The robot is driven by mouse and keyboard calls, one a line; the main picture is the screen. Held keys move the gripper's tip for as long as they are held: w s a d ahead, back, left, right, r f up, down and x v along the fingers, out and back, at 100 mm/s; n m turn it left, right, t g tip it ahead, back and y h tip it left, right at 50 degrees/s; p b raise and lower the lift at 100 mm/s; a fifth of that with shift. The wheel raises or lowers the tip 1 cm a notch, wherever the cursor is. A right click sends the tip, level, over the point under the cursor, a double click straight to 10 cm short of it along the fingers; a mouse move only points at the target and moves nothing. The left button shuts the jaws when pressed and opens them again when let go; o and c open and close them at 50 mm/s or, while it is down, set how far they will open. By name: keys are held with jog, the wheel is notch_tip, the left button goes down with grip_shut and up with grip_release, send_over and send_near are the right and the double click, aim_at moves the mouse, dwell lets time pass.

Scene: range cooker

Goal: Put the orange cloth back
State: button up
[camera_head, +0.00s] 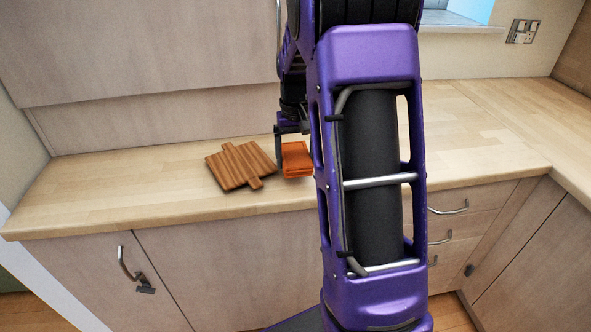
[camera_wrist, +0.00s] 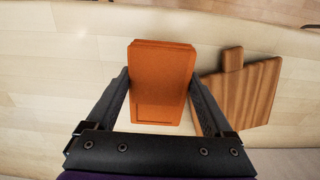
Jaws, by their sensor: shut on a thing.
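The orange cloth (camera_head: 297,159) is a folded, flat block at the counter, just right of the wooden board in the head view. In the wrist view the orange cloth (camera_wrist: 161,80) sits between the two fingers of my gripper (camera_wrist: 160,90), which is shut on it. The gripper also shows in the head view (camera_head: 290,145), partly hidden behind my purple arm. I cannot tell whether the cloth touches the counter or is slightly above it.
A striped wooden board (camera_head: 240,166) with a handle lies close beside the cloth; it also shows in the wrist view (camera_wrist: 248,92). The wooden counter (camera_head: 110,190) is clear to the left. Cabinet doors (camera_head: 210,275) and drawers stand below its front edge.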

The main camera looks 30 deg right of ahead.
aim_at(296, 157)
jog(key=shift+f, duration=1.8)
jog(key=shift+f, duration=0.1)
jog(key=o, duration=1.3)
jog(key=shift+o, duration=0.2)
notch_tip(296, 157, up, 12)
jog(key=shift+r+p, duration=0.15)
jog(key=shift+p, duration=0.45)
